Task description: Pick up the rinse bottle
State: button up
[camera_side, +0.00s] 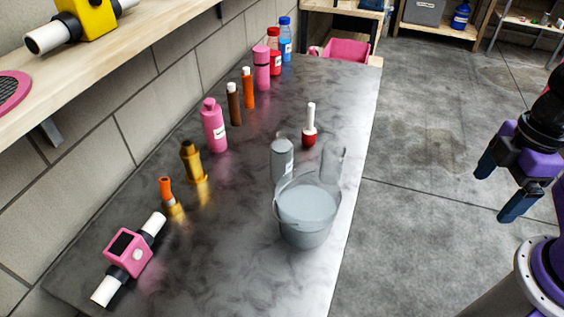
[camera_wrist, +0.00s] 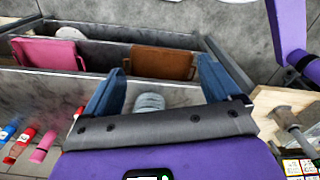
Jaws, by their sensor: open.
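Several bottles stand on the grey marbled counter (camera_side: 240,225) in the side view. I cannot tell for certain which is the rinse bottle. A grey bottle with a white label (camera_side: 282,160) stands just behind a grey bucket (camera_side: 305,228). A pink bottle with a label (camera_side: 214,127) stands near the wall. My gripper (camera_side: 500,190) is open and empty, off to the right over the floor, well apart from the bottles. In the wrist view my gripper (camera_wrist: 158,70) has its blue fingers spread. A grey ribbed round thing (camera_wrist: 149,102) shows between them, partly hidden.
A red-and-white tool (camera_side: 310,128), brown bottle (camera_side: 234,104), orange bottle (camera_side: 248,88) and pink bottle (camera_side: 261,68) stand on the counter. A pink device (camera_side: 130,253) lies at the front. A wooden shelf (camera_side: 120,45) overhangs the left. Floor (camera_side: 430,230) between counter and gripper is clear.

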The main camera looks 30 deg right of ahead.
notch_tip(320, 180, up, 5)
jog(key=n+t+h, duration=0.8)
jog(key=n+h, duration=0.3)
jog(key=n, duration=0.2)
send_over(276, 166)
jog(key=f, duration=2.1)
jog(key=shift+w+d+f, duration=0.15)
jog(key=shift+d, duration=0.05)
notch_tip(276, 166, down, 4)
jog(key=shift+r, duration=0.25)
jog(key=shift+w+d+f, duration=0.1)
jog(key=shift+w+d, duration=0.35)
jog(key=shift+d, duration=0.2)
jog(key=shift+w+d+f, duration=0.25)
jog(key=shift+w+d, duration=0.15)
jog(key=shift+d, duration=0.1)
